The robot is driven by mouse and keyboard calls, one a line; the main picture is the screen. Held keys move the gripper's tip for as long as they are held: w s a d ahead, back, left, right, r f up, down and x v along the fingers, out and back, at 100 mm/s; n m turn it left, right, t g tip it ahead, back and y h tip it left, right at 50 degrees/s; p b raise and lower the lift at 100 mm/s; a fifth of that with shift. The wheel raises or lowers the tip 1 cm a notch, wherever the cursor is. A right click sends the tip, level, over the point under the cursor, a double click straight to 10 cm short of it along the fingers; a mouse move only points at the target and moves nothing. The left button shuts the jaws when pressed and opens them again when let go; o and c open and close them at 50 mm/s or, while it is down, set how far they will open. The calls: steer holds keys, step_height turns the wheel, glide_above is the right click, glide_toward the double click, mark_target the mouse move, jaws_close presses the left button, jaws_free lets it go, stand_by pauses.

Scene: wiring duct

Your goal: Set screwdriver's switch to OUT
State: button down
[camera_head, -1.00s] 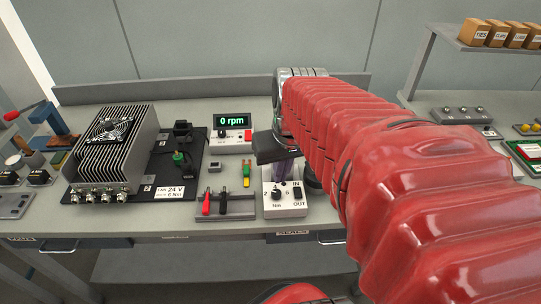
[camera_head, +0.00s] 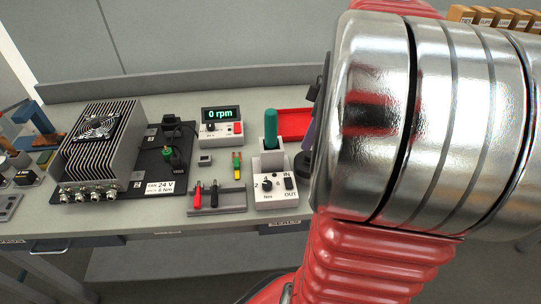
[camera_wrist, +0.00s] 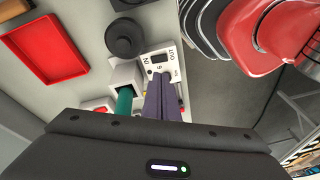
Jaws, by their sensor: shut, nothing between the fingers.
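The screwdriver (camera_head: 271,128), with a teal handle, stands upright in a grey holder behind a white control box (camera_head: 277,202) in the head view. The box has a round Nm dial (camera_head: 267,185) and a small black switch (camera_head: 289,183) between the labels IN and OUT. I cannot tell which side of the switch is pressed. In the wrist view the box face (camera_wrist: 150,50) lies just beyond the tips of my gripper (camera_wrist: 163,78). Its purple fingers are shut and empty, near the switch (camera_wrist: 158,58); contact is unclear. My wrist hides most of the gripper in the head view.
A red tray (camera_head: 294,122) lies behind the screwdriver. A black round object (camera_wrist: 125,38) stands beside the box. Left of the box are a rack with red and black probes (camera_head: 220,201), an rpm display (camera_head: 222,114) and a finned fan unit (camera_head: 98,148).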

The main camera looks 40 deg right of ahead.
steer(key=shift+a+r+n+y, duration=0.1)
steer(key=shift+a+r+n, duration=0.1)
steer(key=shift+n, duration=0.55)
steer(key=shift+a+r+n+y, duration=0.1)
steer(key=shift+a+r+n, duration=0.05)
steer(key=shift+n, duration=0.65)
steer(key=shift+a+r+n+y, duration=0.1)
steer(key=shift+a+r+n, duration=0.1)
steer(key=shift+n, duration=0.55)
glide_toward(288, 187)
steer(key=x, duration=0.5)
steer(key=shift+w+a, duration=0.1)
steer(key=shift+a, duration=0.05)
steer(key=shift+f, duration=0.6)
